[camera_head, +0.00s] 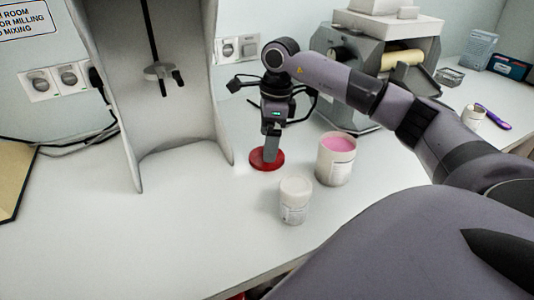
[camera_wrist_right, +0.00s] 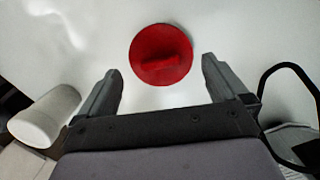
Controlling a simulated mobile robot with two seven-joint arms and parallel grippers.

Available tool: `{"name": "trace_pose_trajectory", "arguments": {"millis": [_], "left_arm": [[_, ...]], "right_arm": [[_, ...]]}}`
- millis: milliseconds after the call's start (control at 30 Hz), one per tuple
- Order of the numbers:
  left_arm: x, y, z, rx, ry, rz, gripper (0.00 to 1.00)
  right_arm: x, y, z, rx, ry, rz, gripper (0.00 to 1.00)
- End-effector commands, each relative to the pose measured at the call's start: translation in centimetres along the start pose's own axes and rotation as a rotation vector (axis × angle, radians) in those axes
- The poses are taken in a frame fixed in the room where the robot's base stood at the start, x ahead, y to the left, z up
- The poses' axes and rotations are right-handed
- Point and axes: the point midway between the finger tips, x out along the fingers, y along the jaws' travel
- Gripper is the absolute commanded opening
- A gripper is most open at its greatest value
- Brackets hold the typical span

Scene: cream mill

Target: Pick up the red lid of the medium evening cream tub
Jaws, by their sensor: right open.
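The red lid (camera_head: 258,160) lies flat on the white table, left of the open medium tub (camera_head: 336,160) with pink cream in it. In the right wrist view the lid (camera_wrist_right: 160,66) is a red disc with a raised bar across its middle. My right gripper (camera_head: 269,160) points down over the lid and hides part of it in the head view. In the right wrist view its two fingers (camera_wrist_right: 160,75) are spread wide, one to each side of the lid, with nothing held between them. My left gripper is not in view.
A small white lidded jar (camera_head: 294,201) stands in front of the tub. A tall grey stand (camera_head: 165,150) with a stirrer is left of the lid. A grey mill (camera_head: 365,75) stands behind. The front left of the table is clear.

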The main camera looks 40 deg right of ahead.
Motion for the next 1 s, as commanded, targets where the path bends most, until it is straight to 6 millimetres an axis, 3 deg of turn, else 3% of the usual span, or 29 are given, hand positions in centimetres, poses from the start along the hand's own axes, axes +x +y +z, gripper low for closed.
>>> {"name": "trace_pose_trajectory", "arguments": {"millis": [200, 433, 467, 567, 1000], "left_arm": [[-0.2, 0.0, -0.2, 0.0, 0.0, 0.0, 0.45], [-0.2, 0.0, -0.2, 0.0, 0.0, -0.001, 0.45], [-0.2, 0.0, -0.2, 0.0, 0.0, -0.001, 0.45], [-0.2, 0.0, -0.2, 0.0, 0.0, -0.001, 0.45], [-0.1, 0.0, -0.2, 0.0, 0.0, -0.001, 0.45]], "right_arm": [[2.6, 0.0, -0.1, 0.001, 0.001, 0.001, 1.0], [2.8, 0.0, -0.1, 0.0, 0.0, 0.0, 1.0], [2.8, 0.0, -0.1, 0.0, 0.0, 0.0, 0.97], [2.7, 0.0, -0.1, 0.0, 0.0, 0.0, 0.64], [2.1, 0.0, 0.1, 0.0, -0.002, -0.002, 0.58]]}}
